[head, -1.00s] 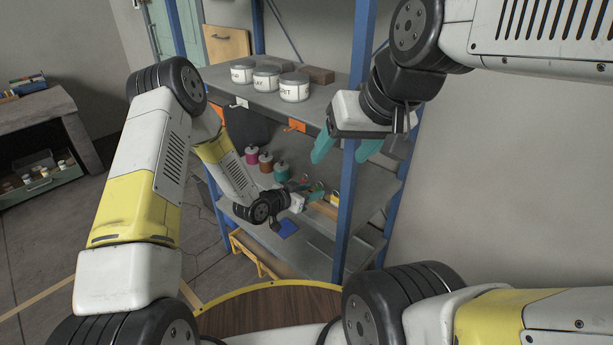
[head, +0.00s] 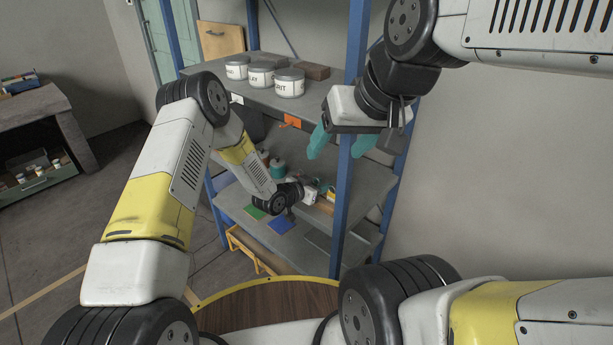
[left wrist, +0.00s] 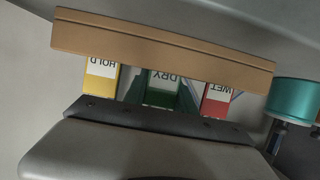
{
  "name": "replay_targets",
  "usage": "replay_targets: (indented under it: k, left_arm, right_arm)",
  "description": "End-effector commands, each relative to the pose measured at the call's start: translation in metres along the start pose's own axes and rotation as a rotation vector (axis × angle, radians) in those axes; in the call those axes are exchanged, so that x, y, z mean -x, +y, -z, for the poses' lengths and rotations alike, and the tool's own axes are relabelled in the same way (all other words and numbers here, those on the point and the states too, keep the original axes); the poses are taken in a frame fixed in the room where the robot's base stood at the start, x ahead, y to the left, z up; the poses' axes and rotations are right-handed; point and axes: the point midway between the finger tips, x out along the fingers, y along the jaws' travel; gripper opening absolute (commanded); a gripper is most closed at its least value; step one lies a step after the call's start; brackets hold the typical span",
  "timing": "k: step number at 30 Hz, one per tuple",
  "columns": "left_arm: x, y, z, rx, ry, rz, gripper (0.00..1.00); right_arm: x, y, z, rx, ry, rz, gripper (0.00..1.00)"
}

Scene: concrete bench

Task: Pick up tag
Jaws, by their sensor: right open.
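In the left wrist view three tags show below a tan wooden strip (left wrist: 160,50): a yellow HOLD tag (left wrist: 100,78), a green DRY tag (left wrist: 163,78) and a red WET tag (left wrist: 217,100). Their lettering is upside down. My left gripper (head: 320,190) is at the shelf's middle board. In its wrist view the dark green fingers (left wrist: 162,100) lie at the DRY tag, between the yellow and red tags. Whether they grip it is unclear. My right gripper (head: 340,143) is open and empty, high in front of the shelf's blue post.
The blue-posted shelf has labelled cans (head: 261,75) and a dark brick (head: 313,71) on its top board (head: 310,103). A teal pot (left wrist: 299,98) stands right of the tags. A green mat (head: 254,211) and a blue mat (head: 282,226) lie on the lower board.

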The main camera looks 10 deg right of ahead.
Motion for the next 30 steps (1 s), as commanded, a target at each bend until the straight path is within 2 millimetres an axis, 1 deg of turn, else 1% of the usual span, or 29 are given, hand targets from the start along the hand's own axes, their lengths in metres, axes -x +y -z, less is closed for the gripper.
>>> replay_targets:
  k: [1,2,8,11,14,21,24,27,30]
  left_arm:
    - [0.000,0.000,0.000,0.000,0.000,0.000,0.04]
    - [0.000,0.000,0.000,0.000,0.000,0.000,0.00]
    - [0.000,0.000,0.000,0.000,0.000,0.000,0.00]
    - [0.001,-0.001,0.004,0.000,0.001,0.001,0.00]
    - [0.005,-0.001,0.016,0.000,0.003,0.001,0.00]
    - [0.023,-0.001,0.062,-0.001,0.004,0.002,0.00]
    - [0.028,-0.001,0.077,-0.001,0.002,0.001,0.00]
    - [0.032,-0.001,0.088,-0.001,0.002,0.001,0.00]
    - [0.034,0.000,0.093,0.000,0.000,0.000,0.00]
  right_arm:
    - [0.000,0.000,0.000,0.000,0.000,0.000,0.65]
    - [0.000,0.000,0.000,0.000,0.000,0.000,0.65]
    - [0.000,0.000,0.000,0.000,0.000,0.000,0.65]
    - [0.000,0.000,0.000,0.000,0.000,0.000,0.65]
    - [0.000,0.000,0.000,0.000,0.000,0.000,0.65]
    - [0.000,0.000,0.000,0.000,0.000,0.000,0.65]
    - [0.000,0.000,0.000,0.000,0.000,0.000,0.65]
    - [0.000,0.000,0.000,0.000,0.000,0.000,0.65]
    - [0.000,0.000,0.000,0.000,0.000,0.000,0.65]
